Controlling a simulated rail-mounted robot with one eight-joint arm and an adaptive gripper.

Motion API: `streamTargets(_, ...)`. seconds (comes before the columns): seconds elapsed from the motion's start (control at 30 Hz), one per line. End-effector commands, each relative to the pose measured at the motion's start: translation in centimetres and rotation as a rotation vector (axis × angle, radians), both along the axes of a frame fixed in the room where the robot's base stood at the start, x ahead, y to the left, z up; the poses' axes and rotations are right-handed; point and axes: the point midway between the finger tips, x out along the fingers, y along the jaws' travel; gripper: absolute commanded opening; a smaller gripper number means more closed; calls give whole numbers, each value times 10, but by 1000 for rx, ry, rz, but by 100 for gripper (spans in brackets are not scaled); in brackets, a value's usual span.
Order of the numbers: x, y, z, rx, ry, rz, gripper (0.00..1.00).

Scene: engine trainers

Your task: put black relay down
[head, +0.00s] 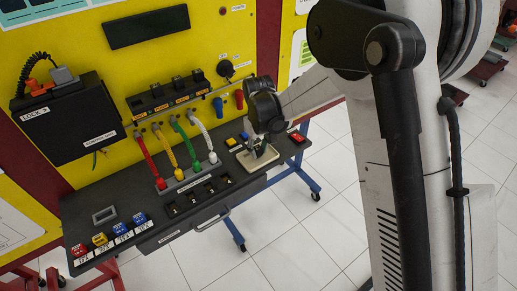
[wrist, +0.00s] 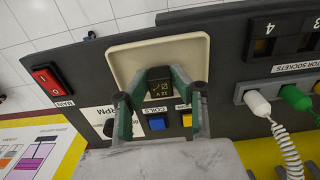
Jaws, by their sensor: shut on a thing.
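My gripper (wrist: 159,78) is shut on the black relay (wrist: 159,91), one green-lined finger on each side of it. The relay's marked face shows between the fingers in the wrist view. It is over the cream tray (wrist: 120,65), towards the tray's near edge in that view. I cannot tell whether the relay touches the tray floor. In the head view my gripper (head: 256,148) is down at the tray (head: 270,157), at the right part of the dark bench, and it hides the relay there.
A red MAIN switch (wrist: 47,83) and a blue button (wrist: 157,124) are close to the tray. Sockets (wrist: 283,45) and plugs with white (wrist: 257,103) and green (wrist: 295,97) cables are to the right in the wrist view. The yellow panel (head: 115,75) rises behind the bench.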

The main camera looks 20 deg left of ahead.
Motion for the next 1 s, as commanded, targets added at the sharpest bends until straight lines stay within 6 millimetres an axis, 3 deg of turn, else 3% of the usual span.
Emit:
streamTargets(0.13, 0, 0, -4, 0, 0, 0, 2)
streamTargets(0.17, 0, 0, -3, 0, 0, 0, 26)
streamTargets(0.3, 0, 0, -2, 0, 0, 0, 41)
streamTargets(0.67, 0, 0, 2, 0, 0, 0, 41)
streamTargets(0.87, 0, 0, 30, 0, 0, 0, 41)
streamTargets(1.0, 0, 0, 60, 0, 0, 0, 41)
